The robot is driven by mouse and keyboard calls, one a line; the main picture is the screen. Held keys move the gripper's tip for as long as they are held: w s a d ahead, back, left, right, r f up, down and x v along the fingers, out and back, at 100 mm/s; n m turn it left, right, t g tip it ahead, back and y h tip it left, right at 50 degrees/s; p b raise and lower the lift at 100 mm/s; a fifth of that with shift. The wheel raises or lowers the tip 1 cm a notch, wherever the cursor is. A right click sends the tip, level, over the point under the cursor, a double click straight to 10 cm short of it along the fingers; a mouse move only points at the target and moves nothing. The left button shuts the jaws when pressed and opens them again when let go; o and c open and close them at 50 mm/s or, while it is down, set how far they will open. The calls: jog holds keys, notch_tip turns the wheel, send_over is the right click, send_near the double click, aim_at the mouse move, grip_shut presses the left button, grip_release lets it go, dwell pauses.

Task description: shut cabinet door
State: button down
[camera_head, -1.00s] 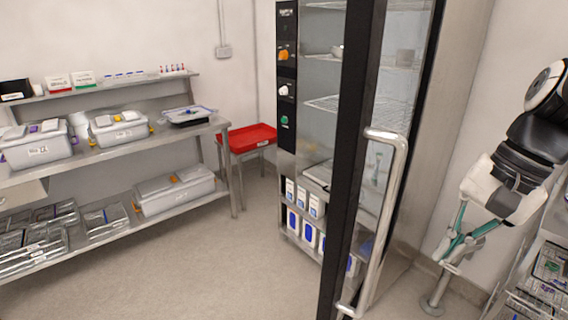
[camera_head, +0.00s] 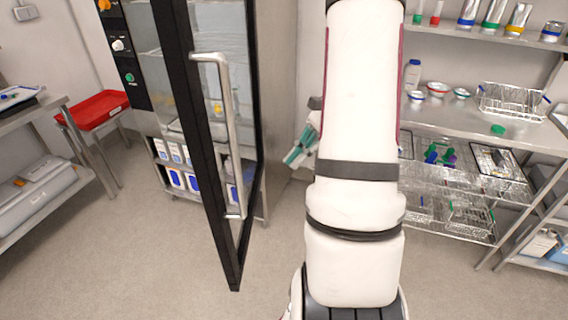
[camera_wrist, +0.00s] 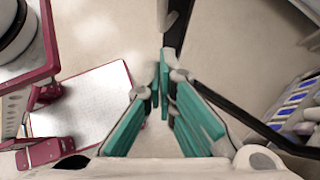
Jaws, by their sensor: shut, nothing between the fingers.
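The cabinet door (camera_head: 207,150) stands open, its black-framed free edge swung out toward me, with a long steel handle (camera_head: 231,140) on its outer face. The cabinet (camera_head: 140,70) behind it is steel with a dark control panel. My gripper (camera_head: 298,152) is to the right of the door in the head view, partly hidden by my white arm, and apart from the handle there. In the wrist view, my gripper's teal fingers (camera_wrist: 160,78) are together with nothing between them. A black frame bar (camera_wrist: 245,113), likely the door's, runs just beyond them; I cannot tell whether they touch it.
Blue-and-white boxes (camera_head: 177,179) stand low in the cabinet. A red tray (camera_head: 93,110) is on a stand at left, beside a steel bench. A steel rack (camera_head: 470,125) with baskets and bottles fills the right. The floor (camera_head: 150,265) in front is clear.

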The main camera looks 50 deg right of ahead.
jog(key=a+r+p+x, duration=0.1)
jog(key=r+p+x, duration=0.1)
jog(key=x, duration=0.9)
jog(key=shift+w+a, duration=0.25)
jog(key=shift+w, duration=0.05)
